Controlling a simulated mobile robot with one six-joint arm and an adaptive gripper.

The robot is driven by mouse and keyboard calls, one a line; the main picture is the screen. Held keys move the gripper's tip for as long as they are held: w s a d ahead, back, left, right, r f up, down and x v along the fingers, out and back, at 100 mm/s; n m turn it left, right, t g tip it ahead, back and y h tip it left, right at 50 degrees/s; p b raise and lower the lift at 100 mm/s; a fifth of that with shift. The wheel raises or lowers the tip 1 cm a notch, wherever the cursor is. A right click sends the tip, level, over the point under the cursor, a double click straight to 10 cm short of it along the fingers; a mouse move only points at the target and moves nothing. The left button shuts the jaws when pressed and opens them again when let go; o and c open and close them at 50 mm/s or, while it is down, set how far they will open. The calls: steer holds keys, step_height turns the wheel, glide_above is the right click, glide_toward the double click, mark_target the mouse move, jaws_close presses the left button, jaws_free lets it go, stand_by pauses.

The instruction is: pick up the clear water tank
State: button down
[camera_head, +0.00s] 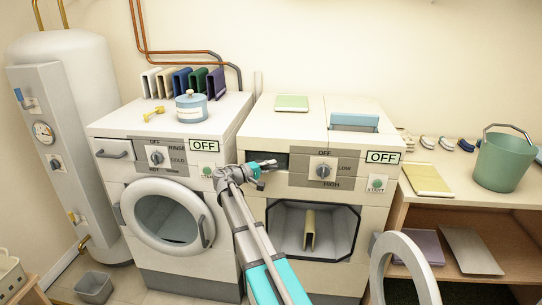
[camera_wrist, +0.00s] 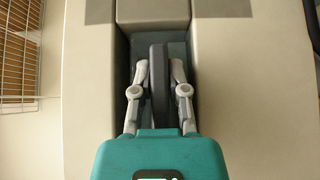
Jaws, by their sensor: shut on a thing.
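My gripper (camera_head: 262,168) is at the dark recess in the upper left front of the right machine (camera_head: 266,205). In the wrist view, my gripper's fingers (camera_wrist: 158,68) stand on both sides of a dark grey upright bar, like a handle (camera_wrist: 158,92), and are shut on it. The bar sits in a dark slot between pale panels. I cannot tell whether it belongs to the clear water tank; no clear tank body shows there. A pale blue block (camera_head: 354,122) sits in the right machine's top, and I cannot tell what it is.
The right machine's round door (camera_head: 408,262) hangs open, with a tan object (camera_head: 309,230) inside. The left machine (camera_head: 160,120) has its door shut and carries a blue-white canister (camera_head: 191,108). A green bucket (camera_head: 502,163) stands on the right shelf. A grey bin (camera_head: 94,287) is on the floor.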

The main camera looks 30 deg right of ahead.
steer(key=shift+r, duration=0.2)
stand_by(0.3)
steer(key=shift+r+p, duration=0.15)
steer(key=shift+p, duration=0.2)
steer(key=s+a, duration=1)
steer(key=s, duration=0.5)
steer(key=shift+w, duration=0.1)
